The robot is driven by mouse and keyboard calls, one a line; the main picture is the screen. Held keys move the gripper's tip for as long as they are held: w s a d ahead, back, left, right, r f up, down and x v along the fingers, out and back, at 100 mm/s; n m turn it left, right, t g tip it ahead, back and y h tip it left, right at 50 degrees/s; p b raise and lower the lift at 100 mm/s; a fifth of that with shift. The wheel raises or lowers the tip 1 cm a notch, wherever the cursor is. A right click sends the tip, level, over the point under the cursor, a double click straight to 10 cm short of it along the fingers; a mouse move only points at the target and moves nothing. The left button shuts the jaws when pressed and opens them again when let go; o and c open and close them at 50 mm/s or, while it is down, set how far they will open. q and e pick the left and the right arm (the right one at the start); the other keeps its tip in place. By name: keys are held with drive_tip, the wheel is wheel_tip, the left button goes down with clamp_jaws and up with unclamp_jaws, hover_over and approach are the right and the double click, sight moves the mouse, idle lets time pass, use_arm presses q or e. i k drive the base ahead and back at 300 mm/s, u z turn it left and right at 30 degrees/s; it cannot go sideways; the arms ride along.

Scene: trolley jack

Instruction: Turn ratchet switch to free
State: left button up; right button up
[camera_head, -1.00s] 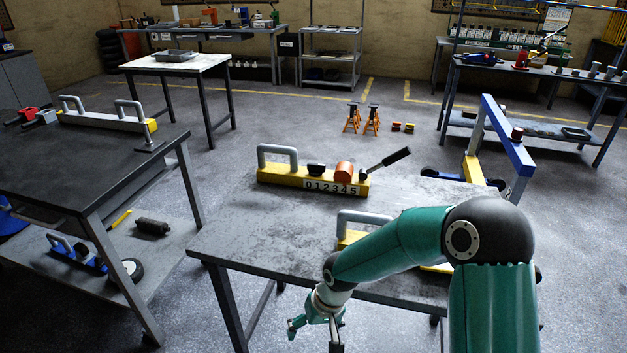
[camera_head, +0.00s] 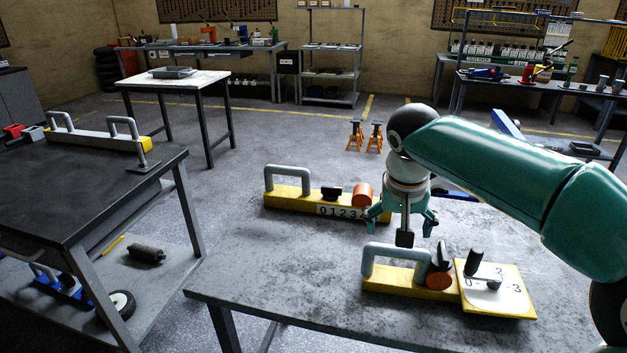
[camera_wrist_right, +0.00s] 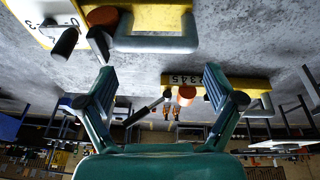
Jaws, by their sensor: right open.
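My right gripper (camera_head: 404,220) hangs above the table between two yellow units, fingers apart and empty. Its open fingers (camera_wrist_right: 160,85) also show in the wrist view. The near yellow unit (camera_head: 405,284) has a grey handle, a short black lever (camera_head: 441,256) by an orange knob (camera_head: 439,279), and a dial plate (camera_head: 505,302) marked with 0, 2 and 3. A black-gripped dial handle (camera_head: 474,262) stands on it. The far yellow unit (camera_head: 287,199) has a black knob (camera_head: 331,193), an orange cylinder (camera_head: 363,195) and a number strip. Its long lever (camera_wrist_right: 150,108) shows in the wrist view. No ratchet label is readable.
The grey table (camera_head: 280,270) is bare at its front left. A dark workbench (camera_head: 70,195) stands to the left. Orange jack stands (camera_head: 365,137) are on the floor behind.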

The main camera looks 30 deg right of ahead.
sight(330, 193)
drive_tip(key=i, duration=1.05)
drive_tip(key=z, duration=0.05)
